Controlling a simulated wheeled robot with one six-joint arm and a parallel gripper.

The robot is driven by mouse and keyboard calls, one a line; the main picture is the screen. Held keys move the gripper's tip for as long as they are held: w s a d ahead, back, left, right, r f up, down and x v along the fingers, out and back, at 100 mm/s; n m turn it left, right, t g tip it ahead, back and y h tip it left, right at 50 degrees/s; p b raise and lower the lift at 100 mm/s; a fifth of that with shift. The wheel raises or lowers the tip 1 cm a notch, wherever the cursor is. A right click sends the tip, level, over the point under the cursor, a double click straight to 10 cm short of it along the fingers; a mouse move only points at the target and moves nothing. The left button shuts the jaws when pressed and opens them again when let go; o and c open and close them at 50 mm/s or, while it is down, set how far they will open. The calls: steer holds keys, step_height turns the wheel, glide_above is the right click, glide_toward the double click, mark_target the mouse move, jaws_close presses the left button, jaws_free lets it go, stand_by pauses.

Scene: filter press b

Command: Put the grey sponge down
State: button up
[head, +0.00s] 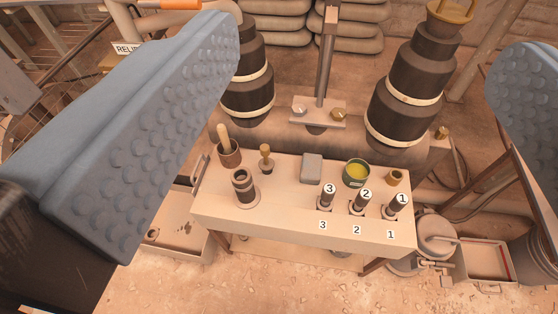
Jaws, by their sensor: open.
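The grey sponge (312,168) is a small rounded block lying on the beige table (275,218), near the middle of its top. My gripper (315,150) is open, with one large grey studded finger at the left of the picture and the other at the right edge. Nothing is held between the fingers. The sponge shows in the gap between them, well beyond them and apart from both.
On the table stand a brown pot with a wooden handle (228,152), a dark cylinder (243,187), a wooden-knobbed tool (266,158), a green tin (356,173), a small brass cup (395,178) and three numbered handles (361,202). Large dark columns (408,95) rise behind.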

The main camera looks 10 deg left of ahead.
steer(key=s, duration=0.1)
steer(key=s+r, duration=0.1)
steer(key=s, duration=0.1)
steer(key=shift+s+r+t, duration=0.2)
steer(key=shift+r+t, duration=0.15)
steer(key=shift+t, duration=0.05)
steer(key=shift+o, duration=0.4)
stand_by(0.7)
